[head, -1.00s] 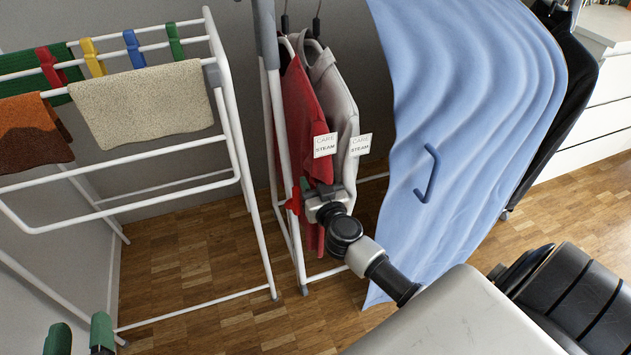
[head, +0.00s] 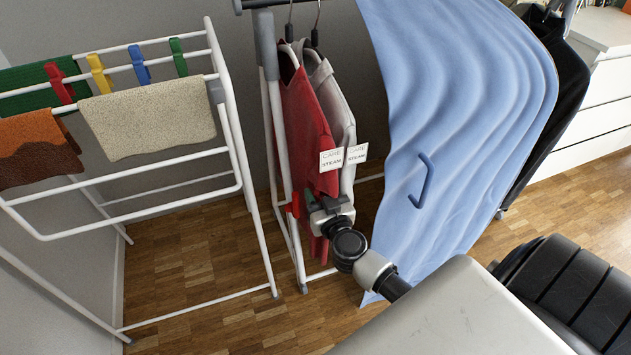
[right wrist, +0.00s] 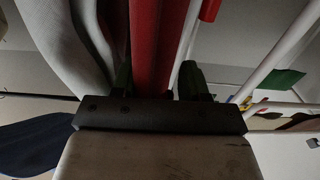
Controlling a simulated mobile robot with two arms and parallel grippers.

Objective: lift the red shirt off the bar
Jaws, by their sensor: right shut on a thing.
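The red shirt (head: 302,105) hangs on a hanger from the dark bar (head: 262,3) at the top of the head view. A care tag (head: 332,159) shows on its front edge. My right gripper (head: 318,208) is at the shirt's lower part, well below the bar. In the right wrist view my right gripper (right wrist: 157,82) has its two dark green fingers on either side of a red fold of the shirt (right wrist: 150,40) and is shut on it. The hanger's hook (head: 290,22) still runs up to the bar. My left gripper is out of view.
A grey shirt (head: 335,95) hangs close to the right of the red one. A large blue cloth (head: 450,110) with a blue handle hangs further right. A white drying rack (head: 235,130) with cloths and coloured pegs stands left. Open wooden floor (head: 190,260) lies below.

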